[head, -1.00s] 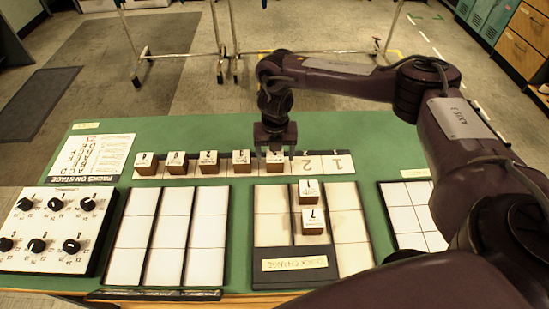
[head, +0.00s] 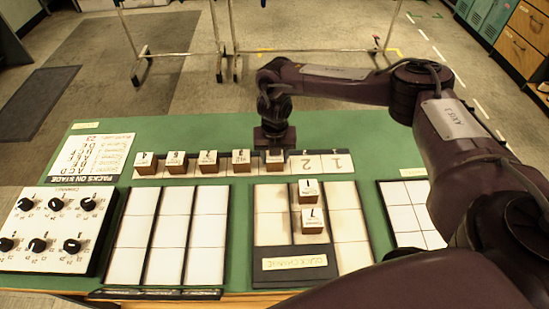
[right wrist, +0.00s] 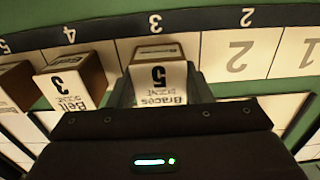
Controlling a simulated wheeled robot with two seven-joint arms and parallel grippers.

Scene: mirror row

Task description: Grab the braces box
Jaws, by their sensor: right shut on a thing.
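The braces box (right wrist: 158,88) is a small brown block with a white top reading "Braces" and 5. In the head view the braces box (head: 275,156) is at the right end of a row of similar boxes on the numbered strip. My right gripper (head: 275,146) is over it, pointing down. In the right wrist view the gripper (right wrist: 160,98) is shut on the box, with a finger at each side. I cannot tell whether the box is clear of the strip. My left gripper is not in view.
The belt box (right wrist: 72,80) stands just left of the braces box, with more boxes beyond it. Two boxes (head: 310,205) stand on the tiled board in front. A knob panel (head: 50,230) is at the left. Strip places 2 and 1 (head: 325,163) are empty.

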